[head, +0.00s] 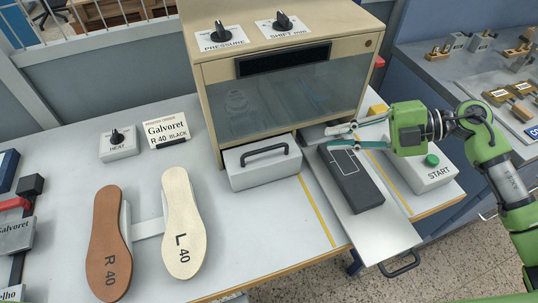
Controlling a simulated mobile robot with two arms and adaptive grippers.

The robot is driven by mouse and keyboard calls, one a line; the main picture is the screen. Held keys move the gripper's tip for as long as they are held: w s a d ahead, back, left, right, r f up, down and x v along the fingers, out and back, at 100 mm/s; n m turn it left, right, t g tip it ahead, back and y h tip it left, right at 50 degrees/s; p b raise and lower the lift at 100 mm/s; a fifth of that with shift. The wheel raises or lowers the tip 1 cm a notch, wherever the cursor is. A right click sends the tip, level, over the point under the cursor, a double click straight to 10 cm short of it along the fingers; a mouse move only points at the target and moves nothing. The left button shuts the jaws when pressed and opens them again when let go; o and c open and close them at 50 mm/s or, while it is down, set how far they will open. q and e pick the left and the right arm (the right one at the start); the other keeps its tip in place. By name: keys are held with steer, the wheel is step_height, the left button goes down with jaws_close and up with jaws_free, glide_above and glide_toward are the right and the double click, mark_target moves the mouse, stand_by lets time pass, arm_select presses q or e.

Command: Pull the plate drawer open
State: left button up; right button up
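A grey drawer box (262,172) with a black bar handle (264,151) on top sits at the front left of the beige stamping machine (214,85). To its right, a long pale slide (375,232) extends forward past the bench edge, with a black handle (400,264) at its front end. A dark block (352,180) with a white outline lies on this slide. I cannot tell for certain which is the plate drawer. My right gripper (338,138) is open, its fingers pointing left above the block's rear end, with nothing seen between them. My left gripper is out of view.
A START box (428,172) stands right of the slide, near my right arm. Brown (108,245) and cream (183,225) insoles, a HEAT knob box (118,148) and a Galvoret card (166,129) lie left. A side bench (432,72) holds brass parts.

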mark_target(265, 150)
steer(key=shift+g+y, duration=0.8)
steer(key=shift+g, duration=0.1)
steer(key=x, duration=0.5)
steer(key=s+r+b+x, duration=0.1)
steer(key=x, duration=0.4)
steer(key=s+x, duration=0.1)
steer(key=x, duration=0.4)
steer(key=shift+s+a+r, duration=0.15)
steer(key=shift+r, duration=0.25)
steer(key=shift+a+f, duration=0.1)
steer(key=shift+a, duration=0.4)
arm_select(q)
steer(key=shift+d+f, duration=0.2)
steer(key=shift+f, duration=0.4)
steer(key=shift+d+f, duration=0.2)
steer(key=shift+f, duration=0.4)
arm_select(e)
jaws_close()
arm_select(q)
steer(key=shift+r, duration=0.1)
